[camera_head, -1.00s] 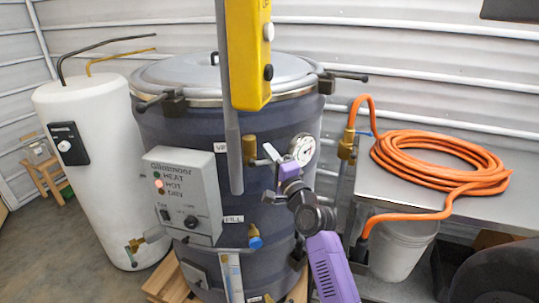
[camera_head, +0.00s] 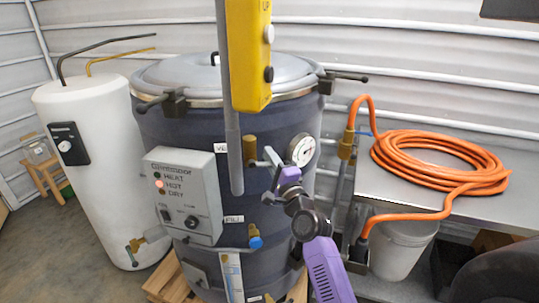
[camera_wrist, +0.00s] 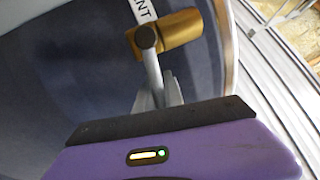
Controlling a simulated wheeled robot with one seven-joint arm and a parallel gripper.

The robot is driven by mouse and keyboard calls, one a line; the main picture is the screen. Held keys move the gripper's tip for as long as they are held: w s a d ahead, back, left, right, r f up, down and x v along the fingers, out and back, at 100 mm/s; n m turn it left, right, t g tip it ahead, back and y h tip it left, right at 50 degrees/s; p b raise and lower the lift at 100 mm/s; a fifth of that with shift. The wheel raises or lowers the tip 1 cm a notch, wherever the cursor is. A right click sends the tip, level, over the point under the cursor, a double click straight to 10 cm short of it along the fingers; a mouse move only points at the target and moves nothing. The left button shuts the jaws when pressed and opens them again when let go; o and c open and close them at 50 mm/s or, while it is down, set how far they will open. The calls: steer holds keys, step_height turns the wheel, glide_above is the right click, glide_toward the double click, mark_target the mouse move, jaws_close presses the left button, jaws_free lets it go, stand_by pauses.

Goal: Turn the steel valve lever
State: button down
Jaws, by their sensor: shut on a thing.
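The brass vent valve (camera_head: 250,150) sits on the upper front of the dark drum, left of the round gauge. Its steel lever (camera_head: 262,163) points right, toward my gripper (camera_head: 272,157). In the wrist view the brass valve body (camera_wrist: 180,35) is close ahead, and the steel lever (camera_wrist: 152,66) runs from its round end down between my grey fingertips (camera_wrist: 160,92). My gripper is shut on the lever. The wrist's purple body hides the lower part of the fingers.
The gauge (camera_head: 301,150) is close to the right of my gripper. A yellow pendant (camera_head: 248,60) and grey pole hang in front of the drum. A control box (camera_head: 183,195) is at left. An orange hose (camera_head: 440,165) lies coiled on the steel table (camera_head: 400,190) at right.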

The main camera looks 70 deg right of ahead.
steer(key=m, duration=0.2)
steer(key=f+m+h, duration=0.1)
steer(key=f+m+g+p, duration=0.1)
steer(key=m, duration=0.1)
steer(key=shift+w+a+f+m+h, duration=0.1)
steer(key=shift+w+a+m+h, duration=0.1)
steer(key=shift+w+m+h, duration=0.1)
steer(key=m, duration=0.2)
steer(key=f+m+g+h, duration=0.1)
steer(key=w+a+m, duration=0.1)
steer(key=m, duration=0.1)
steer(key=shift+f+m+g+h+p, duration=0.3)
steer(key=shift+f+p, duration=0.05)
steer(key=shift+p, duration=0.05)
steer(key=shift+w+a+f+m+g+h+b, duration=0.15)
steer(key=shift+w+a+f+m+g, duration=0.3)
steer(key=shift+m, duration=1.1)
steer(key=shift+w+a+f+m+g+h+b, duration=0.15)
steer(key=shift+w+m+g, duration=0.35)
steer(key=shift+m, duration=1.1)
steer(key=shift+w+a+f+m+g+h, duration=0.3)
steer(key=shift+m+g, duration=0.35)
steer(key=shift+m, duration=0.9)
steer(key=shift+w+a+r, duration=0.1)
steer(key=shift+r, duration=0.1)
steer(key=c, duration=1.5)
jaws_free()
steer(key=shift+o, duration=0.2)
